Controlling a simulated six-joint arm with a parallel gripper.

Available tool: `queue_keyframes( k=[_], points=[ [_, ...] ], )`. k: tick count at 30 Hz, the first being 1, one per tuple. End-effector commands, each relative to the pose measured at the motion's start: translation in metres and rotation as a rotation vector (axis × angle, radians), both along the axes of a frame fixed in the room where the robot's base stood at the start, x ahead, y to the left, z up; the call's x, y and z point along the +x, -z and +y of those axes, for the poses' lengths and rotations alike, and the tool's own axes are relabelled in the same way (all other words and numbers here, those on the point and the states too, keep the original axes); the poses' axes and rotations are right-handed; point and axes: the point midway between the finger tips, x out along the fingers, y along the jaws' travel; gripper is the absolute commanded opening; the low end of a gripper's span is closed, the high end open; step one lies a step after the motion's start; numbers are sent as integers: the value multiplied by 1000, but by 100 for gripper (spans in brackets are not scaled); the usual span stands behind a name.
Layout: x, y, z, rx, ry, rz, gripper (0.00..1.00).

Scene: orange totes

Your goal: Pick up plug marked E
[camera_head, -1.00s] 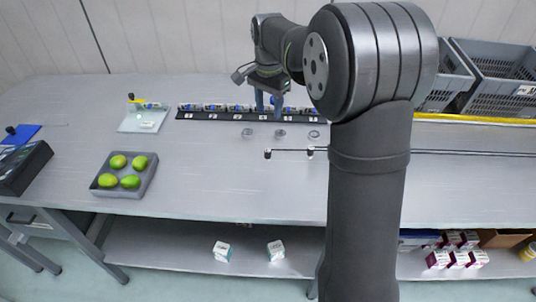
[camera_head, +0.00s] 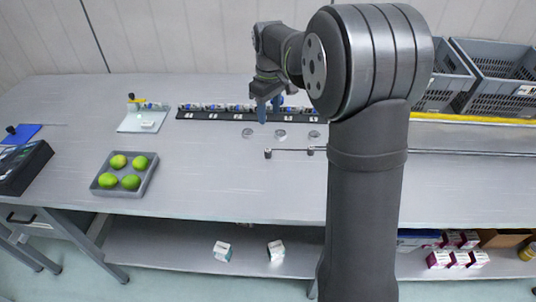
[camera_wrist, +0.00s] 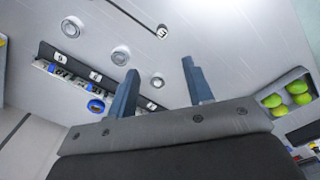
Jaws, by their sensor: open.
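A black rack (camera_head: 213,116) with white label tiles and a row of plugs with blue parts runs along the back of the bench. It also shows in the wrist view (camera_wrist: 75,66), where a blue plug (camera_wrist: 96,105) stands out beside my left finger. The label letters are too small to read surely, so I cannot tell which plug is marked E. My gripper (camera_head: 268,109) is open and empty, just in front of the rack. My arm hides the rack's right part.
Round metal discs (camera_head: 280,133) lie in front of the rack, close to my gripper. A thin rod (camera_head: 290,150) with black ends lies nearer the front. A grey tray (camera_head: 98,184) of green fruit and a glass plate (camera_head: 133,127) are at left. Grey crates (camera_head: 490,72) stand at right.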

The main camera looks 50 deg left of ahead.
Motion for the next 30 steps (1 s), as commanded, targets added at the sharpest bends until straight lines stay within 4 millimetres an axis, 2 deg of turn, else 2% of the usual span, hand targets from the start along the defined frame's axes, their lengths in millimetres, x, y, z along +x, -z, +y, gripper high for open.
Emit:
queue_keyframes(
  k=[12, 15, 23, 30],
  points=[
    [-1, 86, -1, -4, 0, 2, 47],
    [-1, 103, 0, -3, 0, 2, 47],
    [-1, 122, 0, -2, 1, 2, 47],
    [-5, 157, -1, -3, 0, 2, 47]
  ],
)
